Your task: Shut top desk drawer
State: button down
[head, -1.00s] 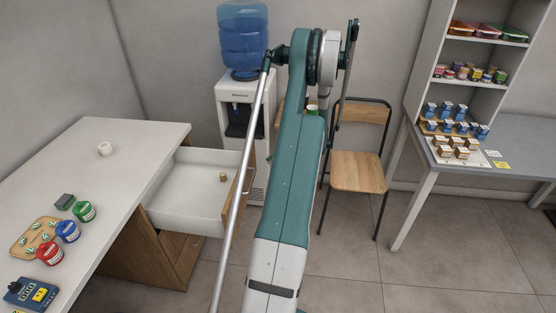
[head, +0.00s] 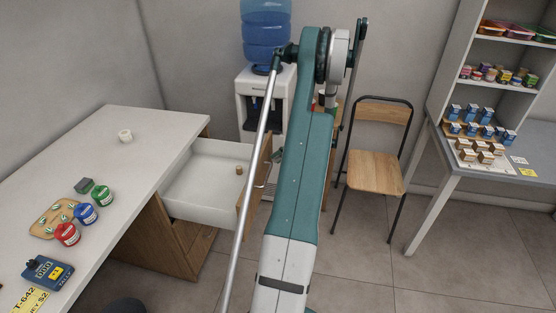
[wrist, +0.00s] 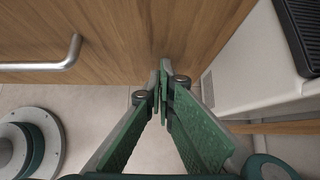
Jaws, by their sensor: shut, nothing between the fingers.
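The top desk drawer (head: 205,180) stands pulled out from the right side of the white desk (head: 150,150). It has a white inside, a wooden front (head: 253,180) and a small tan cylinder (head: 239,170) inside it. In the wrist view the wooden drawer front (wrist: 120,40) fills the upper part, with a metal bar handle (wrist: 68,60) at the left. My gripper (wrist: 161,85) is shut and empty, with its fingertips at or close to the wood, right of the handle; I cannot tell whether they touch.
A water cooler (head: 265,105) stands behind the drawer, and a wooden chair (head: 375,172) to the right. Several jars, a board and a blue device (head: 47,271) are on the desk. A grey table (head: 465,170) with shelves is at the far right.

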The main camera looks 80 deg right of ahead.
jog(key=shift+w, duration=0.1)
jog(key=w+b, duration=0.1)
jog(key=w, duration=3.2)
jog(key=shift+w+b, duration=0.3)
jog(key=shift+w, duration=0.65)
jog(key=shift+w+r, duration=0.1)
jog(key=shift+w, duration=0.05)
jog(key=shift+s, duration=0.5)
jog(key=s, duration=0.3)
jog(key=shift+s+b, duration=0.3)
jog(key=shift+b, duration=0.05)
jog(key=p+v, duration=0.2)
jog(key=v, duration=0.8)
jog(key=shift+s+p, duration=0.15)
jog(key=shift+p, duration=0.15)
